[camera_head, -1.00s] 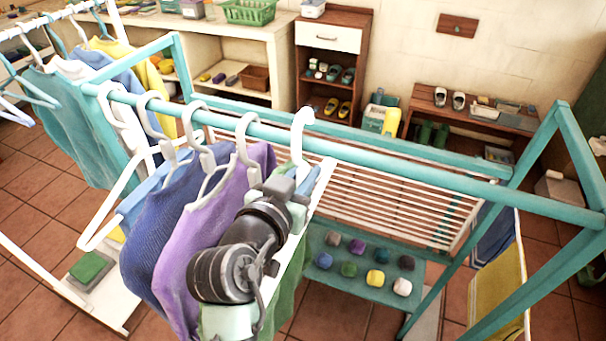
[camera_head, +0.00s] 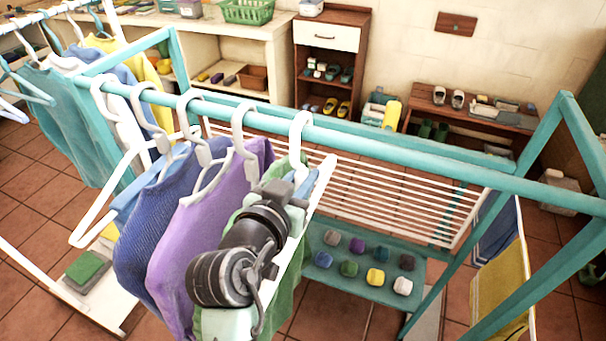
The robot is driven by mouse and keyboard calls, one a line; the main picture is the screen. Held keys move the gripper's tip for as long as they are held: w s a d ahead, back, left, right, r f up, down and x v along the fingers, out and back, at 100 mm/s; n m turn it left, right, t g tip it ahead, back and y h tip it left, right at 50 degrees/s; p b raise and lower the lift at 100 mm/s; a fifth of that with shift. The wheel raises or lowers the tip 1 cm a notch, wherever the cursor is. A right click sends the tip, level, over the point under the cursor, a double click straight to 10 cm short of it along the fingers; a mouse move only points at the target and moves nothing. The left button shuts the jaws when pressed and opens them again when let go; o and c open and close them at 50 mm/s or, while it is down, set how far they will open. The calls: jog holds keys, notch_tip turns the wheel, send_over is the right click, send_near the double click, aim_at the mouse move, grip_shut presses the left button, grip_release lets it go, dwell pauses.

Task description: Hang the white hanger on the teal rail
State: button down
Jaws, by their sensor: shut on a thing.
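The teal rail (camera_head: 400,151) runs across the view from upper left to right. Several hangers hang on its left part, two of them with a blue garment (camera_head: 150,225) and a purple garment (camera_head: 190,235). The white hanger (camera_head: 299,128) is the rightmost; its hook lies at the rail, with the top seeming to curve over it, though I cannot tell whether it bears on the rail. My gripper (camera_head: 285,190) is below the rail, shut on the hanger near its neck. The fingertips are partly hidden by my own wrist. A green garment (camera_head: 290,290) shows beneath.
The rail right of the white hanger is bare. A second teal bar (camera_head: 440,152) runs behind it. A white slatted rack (camera_head: 360,190) and a teal shelf with several coloured lumps (camera_head: 350,285) stand below and behind. Towels (camera_head: 500,285) hang at the right.

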jog(key=c, duration=0.7)
grip_release()
jog(key=shift+c, duration=0.2)
jog(key=s+a, duration=0.1)
jog(key=s, duration=0.2)
jog(key=s+a, duration=0.1)
jog(key=s, duration=0.3)
jog(key=s+a+b, duration=0.1)
jog(key=s, duration=0.3)
jog(key=shift+s+a, duration=0.25)
jog(key=shift+a, duration=0.15)
